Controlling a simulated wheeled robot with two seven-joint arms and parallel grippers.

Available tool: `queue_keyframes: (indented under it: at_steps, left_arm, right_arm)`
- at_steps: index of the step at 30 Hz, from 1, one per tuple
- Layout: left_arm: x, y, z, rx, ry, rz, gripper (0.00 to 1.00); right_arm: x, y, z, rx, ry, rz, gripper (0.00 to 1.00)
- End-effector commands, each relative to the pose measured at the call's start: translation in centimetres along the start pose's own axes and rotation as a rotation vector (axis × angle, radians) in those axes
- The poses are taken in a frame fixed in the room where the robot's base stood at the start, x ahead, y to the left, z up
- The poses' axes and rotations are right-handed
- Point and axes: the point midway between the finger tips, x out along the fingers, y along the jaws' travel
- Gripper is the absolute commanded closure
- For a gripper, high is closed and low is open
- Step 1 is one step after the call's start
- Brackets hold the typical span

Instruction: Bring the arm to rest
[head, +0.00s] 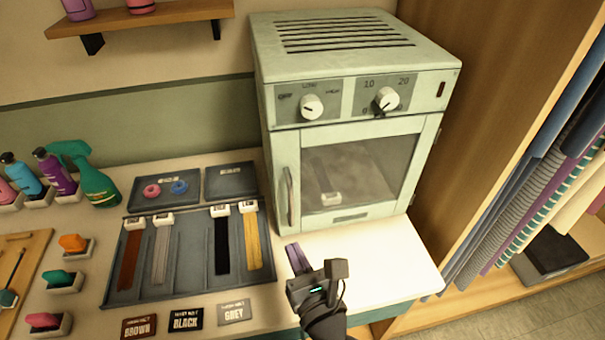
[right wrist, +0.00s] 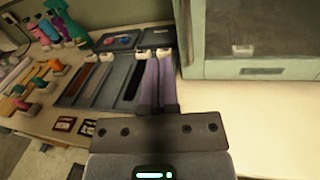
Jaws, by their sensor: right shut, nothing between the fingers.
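My right gripper (head: 298,258) is over the counter, in front of the pale green cabinet (head: 285,145) and to the right of the dark tray. Its purple-grey fingers are shut with nothing between them. In the right wrist view the fingers (right wrist: 158,82) point away from the camera, close together and empty, with part of the tray behind them. My left gripper does not show in either view.
The dark tray (head: 188,290) holds several coloured strips with white clips. Label cards (head: 186,319) lie in front of it. Bottles (head: 55,172) stand at the left. The counter (head: 390,262) is clear on the right. Hanging clothes (head: 530,175) are at the far right.

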Motion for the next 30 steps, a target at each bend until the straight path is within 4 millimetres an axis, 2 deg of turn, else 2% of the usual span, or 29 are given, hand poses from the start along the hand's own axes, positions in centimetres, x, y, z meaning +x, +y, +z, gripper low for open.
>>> queue_keyframes:
  at_steps: [2,3,6,9,11,14,18,20,21,22,25,30]
  left_arm:
    - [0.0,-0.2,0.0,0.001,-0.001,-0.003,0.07]
    - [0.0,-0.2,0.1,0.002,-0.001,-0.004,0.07]
    - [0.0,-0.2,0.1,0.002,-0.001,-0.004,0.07]
    - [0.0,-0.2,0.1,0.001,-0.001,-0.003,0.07]
    - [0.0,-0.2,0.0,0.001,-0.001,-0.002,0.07]
    - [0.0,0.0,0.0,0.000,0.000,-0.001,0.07]
    - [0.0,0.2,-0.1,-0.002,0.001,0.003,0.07]
    - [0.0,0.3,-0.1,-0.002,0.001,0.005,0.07]
    - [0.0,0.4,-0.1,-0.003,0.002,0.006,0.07]
    - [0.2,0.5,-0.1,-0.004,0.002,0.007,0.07]
    - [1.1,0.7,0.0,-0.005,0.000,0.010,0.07]
    - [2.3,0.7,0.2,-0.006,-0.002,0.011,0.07]
  right_arm:
    - [-0.8,-3.1,1.0,0.294,-0.022,-0.168,1.00]
    - [-1.7,-5.6,1.2,0.524,-0.046,-0.300,1.00]
    - [-5.5,-10.9,0.3,1.105,-0.126,-0.643,1.00]
    - [-9.4,-13.3,-1.6,1.551,-0.212,-0.927,1.00]
    - [-11.7,-13.8,-2.7,1.767,-0.261,-1.078,1.00]
    - [-15.0,-13.4,-4.1,2.065,-0.338,-1.312,1.00]
    - [-19.0,-11.5,-5.0,2.382,-0.432,-1.630,1.00]
    - [-20.6,-10.4,-5.0,2.485,-0.466,-1.771,1.00]
    - [-21.6,-9.6,-4.9,-2.462,0.471,1.807,1.00]
    - [-22.0,-9.2,-5.4,-2.406,0.465,1.799,1.00]
    - [-21.4,-9.9,-9.6,-2.400,0.459,1.830,1.00]
    - [-21.4,-10.4,-16.2,-2.371,0.446,1.872,1.00]
